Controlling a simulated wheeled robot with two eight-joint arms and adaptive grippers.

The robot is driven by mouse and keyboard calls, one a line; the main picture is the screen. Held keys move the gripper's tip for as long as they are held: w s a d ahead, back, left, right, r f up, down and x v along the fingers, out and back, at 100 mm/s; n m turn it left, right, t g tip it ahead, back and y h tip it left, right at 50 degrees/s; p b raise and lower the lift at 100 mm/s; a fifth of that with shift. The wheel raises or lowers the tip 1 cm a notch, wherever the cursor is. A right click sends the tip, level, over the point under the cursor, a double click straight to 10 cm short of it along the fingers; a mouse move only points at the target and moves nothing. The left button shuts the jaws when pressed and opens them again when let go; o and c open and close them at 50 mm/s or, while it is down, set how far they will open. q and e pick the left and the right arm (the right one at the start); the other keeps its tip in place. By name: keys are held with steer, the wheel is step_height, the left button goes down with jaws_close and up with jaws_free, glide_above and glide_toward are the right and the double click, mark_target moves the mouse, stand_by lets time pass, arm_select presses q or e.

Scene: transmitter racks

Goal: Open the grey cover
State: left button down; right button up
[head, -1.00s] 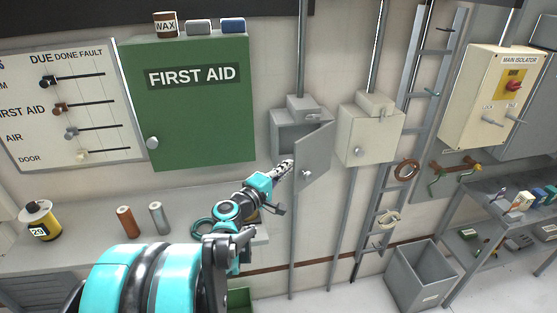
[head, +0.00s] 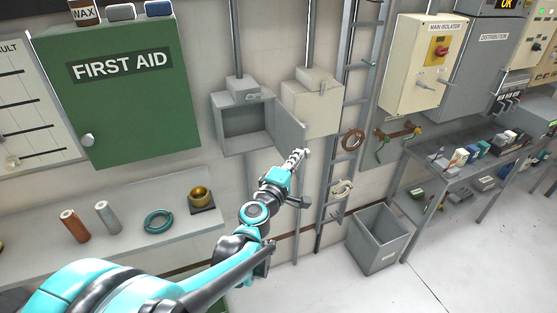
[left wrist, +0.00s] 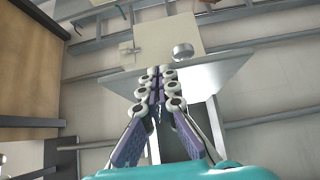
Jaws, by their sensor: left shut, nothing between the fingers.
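The grey box (head: 246,128) on the wall stands open, and its dark inside shows. Its grey cover (head: 290,122) is swung out to the right on its right-hand edge, in front of the cream box. My left gripper (head: 305,154) is shut and empty at the lower part of the cover; contact cannot be told. In the left wrist view the closed fingers (left wrist: 158,74) lie over the grey cover (left wrist: 208,75). A round metal knob (left wrist: 182,50) shows just beyond it. My right gripper is not in view.
A cream box (head: 313,108) hangs right of the grey box, with a ladder (head: 357,95) beyond. The green first aid cabinet (head: 125,120) is at left. Below it a shelf (head: 120,215) holds several small items. A grey bin (head: 376,240) stands on the floor at right.

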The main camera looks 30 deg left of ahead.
arm_select(q)
steer(key=w+d+n+y, duration=0.3)
steer(key=w+d+y, duration=0.1)
steer(key=w, duration=0.1)
steer(key=shift+w+g+y+b, duration=0.15)
steer(key=shift+g+y+b, duration=0.15)
steer(key=shift+g+b, duration=0.15)
steer(key=shift+d, duration=0.2)
